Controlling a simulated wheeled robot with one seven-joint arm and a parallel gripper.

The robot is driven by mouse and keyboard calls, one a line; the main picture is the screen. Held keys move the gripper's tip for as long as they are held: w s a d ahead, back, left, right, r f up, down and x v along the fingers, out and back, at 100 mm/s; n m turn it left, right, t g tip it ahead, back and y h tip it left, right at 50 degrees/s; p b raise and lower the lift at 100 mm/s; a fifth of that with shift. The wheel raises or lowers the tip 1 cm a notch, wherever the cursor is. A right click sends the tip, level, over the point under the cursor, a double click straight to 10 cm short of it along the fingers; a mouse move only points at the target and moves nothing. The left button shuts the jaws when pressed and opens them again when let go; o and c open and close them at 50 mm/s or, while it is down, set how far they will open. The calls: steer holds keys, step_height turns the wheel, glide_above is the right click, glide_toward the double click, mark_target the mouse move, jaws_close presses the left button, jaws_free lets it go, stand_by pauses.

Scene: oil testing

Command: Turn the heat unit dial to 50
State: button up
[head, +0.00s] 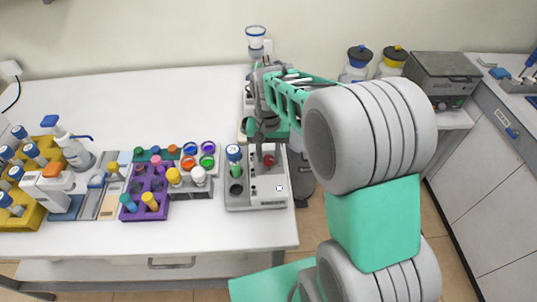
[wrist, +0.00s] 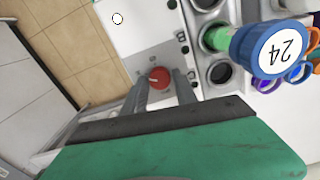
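The heat unit (head: 262,203) is a grey and white box at the front right of the bench in the head view. Its red dial (head: 268,160) is on top; in the wrist view the dial (wrist: 159,77) shows a small light mark, and no number can be read. My gripper (head: 268,154) points down over the unit. Its two fingers are apart, and in the wrist view the gripper (wrist: 160,84) has the dial in line between its fingertips. The gripper looks open; whether a finger touches the dial is hard to tell.
A blue-capped vial labelled 24 (wrist: 270,50) stands in the unit, beside the dial and close to my gripper. A purple rack (head: 130,209) with coloured vials is to the left. The bench edge (head: 215,250) is just in front of the unit. A grey box-shaped device (head: 445,80) stands back right.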

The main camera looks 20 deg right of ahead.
mark_target(268, 158)
steer(key=o, duration=0.3)
step_height(268, 158, up, 8)
steer(key=shift+f+b, duration=0.1)
steer(key=shift+b, duration=0.45)
